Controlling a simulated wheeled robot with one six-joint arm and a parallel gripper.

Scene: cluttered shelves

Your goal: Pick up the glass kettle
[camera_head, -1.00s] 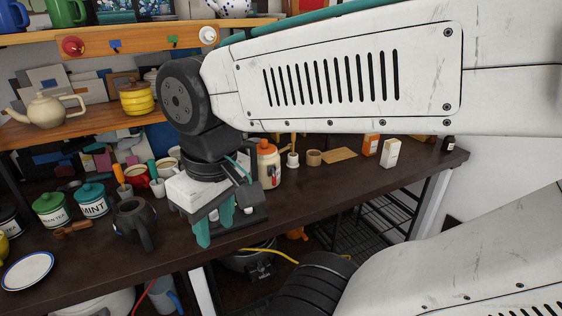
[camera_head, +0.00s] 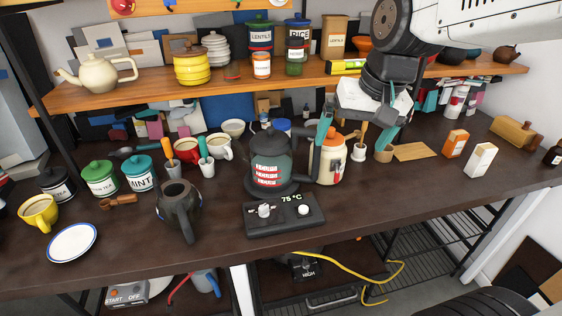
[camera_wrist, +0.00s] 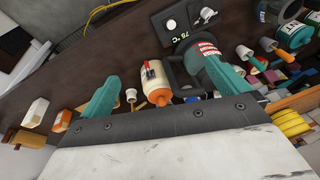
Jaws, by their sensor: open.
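The glass kettle (camera_head: 271,168) stands upright on a black base (camera_head: 285,222) with a 75 °C display. It has a dark lid, tinted glass and a red-and-white label; its black handle is on its right side. My gripper (camera_head: 353,134) is open and empty, above and to the right of the kettle, over the cream flask (camera_head: 330,160) with an orange top. The wrist view shows the flask (camera_wrist: 156,82) between my teal fingers (camera_wrist: 163,85). There the right finger partly hides the kettle (camera_wrist: 205,50).
A dark teapot (camera_head: 178,205) stands left of the kettle's base. Cups and utensil pots crowd behind. The shelf (camera_head: 150,92) holds a cream teapot and jars. Small boxes (camera_head: 481,160) stand at the right. The counter front (camera_head: 390,195) right of the base is clear.

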